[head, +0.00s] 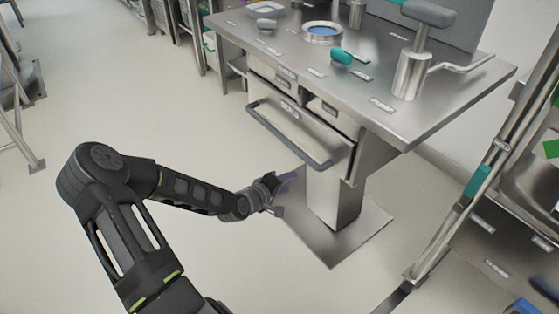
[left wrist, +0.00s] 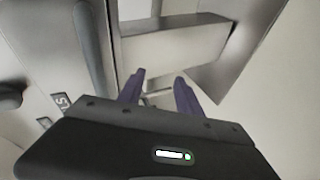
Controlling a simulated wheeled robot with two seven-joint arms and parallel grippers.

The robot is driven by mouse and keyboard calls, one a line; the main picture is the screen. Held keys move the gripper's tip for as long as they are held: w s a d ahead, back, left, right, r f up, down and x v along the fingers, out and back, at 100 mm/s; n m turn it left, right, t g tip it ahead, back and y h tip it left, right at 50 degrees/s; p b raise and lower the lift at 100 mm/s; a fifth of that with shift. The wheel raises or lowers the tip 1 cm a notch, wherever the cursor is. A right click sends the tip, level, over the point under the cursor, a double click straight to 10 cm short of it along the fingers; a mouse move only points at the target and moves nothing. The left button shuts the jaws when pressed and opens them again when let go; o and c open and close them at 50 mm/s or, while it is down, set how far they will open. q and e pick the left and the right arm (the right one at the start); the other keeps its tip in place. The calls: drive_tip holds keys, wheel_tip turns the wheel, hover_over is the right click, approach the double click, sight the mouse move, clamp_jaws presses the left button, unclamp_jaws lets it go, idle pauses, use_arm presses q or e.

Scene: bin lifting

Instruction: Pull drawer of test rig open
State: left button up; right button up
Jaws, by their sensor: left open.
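The test rig (head: 425,118) is a steel table on a single column. Its drawer (head: 310,137) sits under the tabletop and has a grey bar handle (head: 284,137) across its front. My left gripper (head: 286,183) is below and in front of the drawer, apart from the handle. In the left wrist view, my left gripper (left wrist: 160,88) has its two purple fingers spread with nothing between them. A grey bar that looks like the handle (left wrist: 92,50) runs at the upper left there, outside the fingers. My right gripper does not show.
A steel column (head: 334,200) and floor plate (head: 335,238) stand right beside my left gripper. A slanted rail and bench with a sink (head: 535,190) are at the right. Open floor (head: 130,90) lies to the left.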

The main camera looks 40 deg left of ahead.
use_arm(q)
drive_tip(key=a+r+n+t+y, duration=0.1)
drive_tip(key=a+r, duration=0.1)
drive_tip(key=a, duration=0.4)
drive_tip(key=n+t, duration=0.2)
approach(278, 138)
drive_tip(key=w, duration=0.4)
drive_tip(key=shift+s+f+y, duration=0.25)
drive_tip(key=shift+y, duration=0.15)
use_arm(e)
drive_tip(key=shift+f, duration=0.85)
use_arm(q)
drive_tip(key=shift+w+a+f, duration=0.1)
drive_tip(key=shift+w+f, duration=0.05)
drive_tip(key=shift+w, duration=0.25)
drive_tip(key=b+x, duration=0.2)
drive_tip(key=x, duration=0.4)
drive_tip(key=shift+w, duration=0.5)
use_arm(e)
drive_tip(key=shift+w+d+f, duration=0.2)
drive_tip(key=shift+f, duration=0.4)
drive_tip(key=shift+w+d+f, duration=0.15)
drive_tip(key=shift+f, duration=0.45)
